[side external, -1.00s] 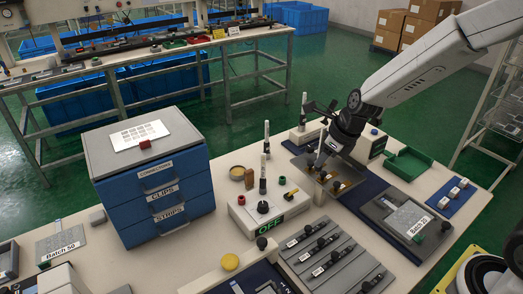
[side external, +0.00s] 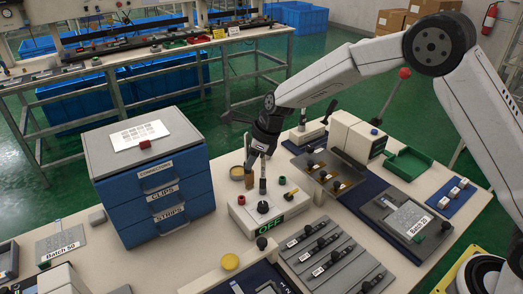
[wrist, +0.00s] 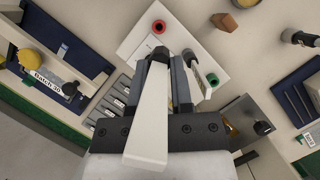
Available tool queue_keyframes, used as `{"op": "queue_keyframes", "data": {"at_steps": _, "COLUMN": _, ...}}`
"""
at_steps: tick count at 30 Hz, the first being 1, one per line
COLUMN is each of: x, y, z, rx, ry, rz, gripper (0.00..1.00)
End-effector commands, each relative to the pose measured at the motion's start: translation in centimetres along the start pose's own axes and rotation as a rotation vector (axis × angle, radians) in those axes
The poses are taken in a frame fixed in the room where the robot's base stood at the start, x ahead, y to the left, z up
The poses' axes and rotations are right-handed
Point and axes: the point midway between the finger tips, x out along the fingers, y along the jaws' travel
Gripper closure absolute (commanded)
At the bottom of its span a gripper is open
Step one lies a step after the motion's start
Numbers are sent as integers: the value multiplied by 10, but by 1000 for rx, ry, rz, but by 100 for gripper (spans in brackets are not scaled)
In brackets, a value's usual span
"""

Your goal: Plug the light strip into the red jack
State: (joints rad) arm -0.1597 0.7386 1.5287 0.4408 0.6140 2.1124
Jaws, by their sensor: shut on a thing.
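The red jack (side external: 241,199) is on the top of the white box (side external: 238,214) with the OFF label. In the wrist view, the red jack (wrist: 158,26) is just beyond my fingertips. My gripper (side external: 257,157) is above the back of this box, pointing down. It is shut, and a long white piece, seemingly the light strip (wrist: 150,115), runs from between its fingers back over the gripper body in the wrist view. A dark jack with a green ring (wrist: 212,79) is on the box's other side.
An upright white-and-black post (side external: 263,178) stands close under my gripper. A brown block (side external: 249,180) is behind the box. The blue drawer cabinet (side external: 150,195) is at left, and grey racks (side external: 345,262) with dark-knobbed strips are in front at right.

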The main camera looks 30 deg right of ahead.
Motion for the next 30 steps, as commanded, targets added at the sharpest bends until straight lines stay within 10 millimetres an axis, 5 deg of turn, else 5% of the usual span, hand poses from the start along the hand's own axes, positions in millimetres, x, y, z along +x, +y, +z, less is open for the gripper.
{"op": "queue_keyframes", "data": {"at_steps": 9, "x": 15, "y": 4, "z": 17, "rx": -54, "ry": -1, "rz": 21, "gripper": 100}}
{"op": "queue_keyframes", "data": {"at_steps": 30, "x": 24, "y": 4, "z": 13, "rx": -52, "ry": 0, "rz": 22, "gripper": 100}}
